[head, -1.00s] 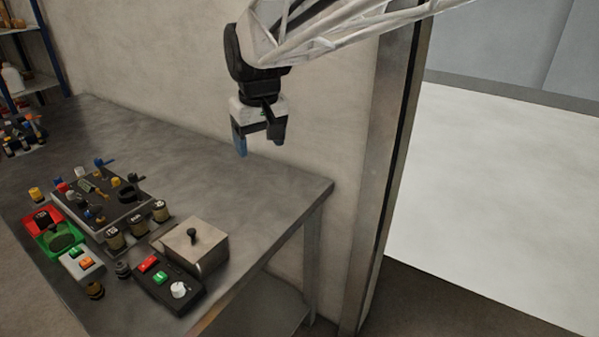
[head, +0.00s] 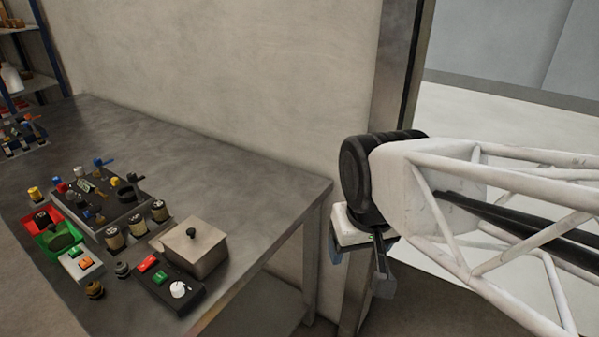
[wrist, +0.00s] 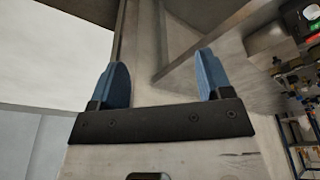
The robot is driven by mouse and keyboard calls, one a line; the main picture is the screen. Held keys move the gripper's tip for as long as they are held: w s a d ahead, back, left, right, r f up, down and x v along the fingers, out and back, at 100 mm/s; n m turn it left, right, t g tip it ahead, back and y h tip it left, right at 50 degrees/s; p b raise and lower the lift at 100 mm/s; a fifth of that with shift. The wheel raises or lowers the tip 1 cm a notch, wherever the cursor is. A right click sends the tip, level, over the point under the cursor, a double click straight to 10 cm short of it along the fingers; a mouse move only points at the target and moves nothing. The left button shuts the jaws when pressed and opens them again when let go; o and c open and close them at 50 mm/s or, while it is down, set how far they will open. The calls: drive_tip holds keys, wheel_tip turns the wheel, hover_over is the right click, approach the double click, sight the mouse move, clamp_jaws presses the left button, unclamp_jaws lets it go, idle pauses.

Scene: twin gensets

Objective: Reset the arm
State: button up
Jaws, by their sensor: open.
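My gripper (head: 361,275) is to the right of the table's right end in the head view, in front of the metal door post and clear of the table. In the wrist view its two blue fingers (wrist: 166,80) stand wide apart with nothing between them. In the head view one finger is partly hidden and the gripper points down.
The grey table (head: 262,196) holds a black panel with knobs and levers (head: 113,207), a lidded metal box (head: 192,250), a black switch box (head: 166,284) and red and green boxes (head: 58,234). A metal post (head: 398,75) stands behind my gripper.

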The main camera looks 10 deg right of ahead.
drive_tip(key=shift+s+d+f, duration=0.2)
drive_tip(key=shift+s+f, duration=0.25)
drive_tip(key=shift+s, duration=0.2)
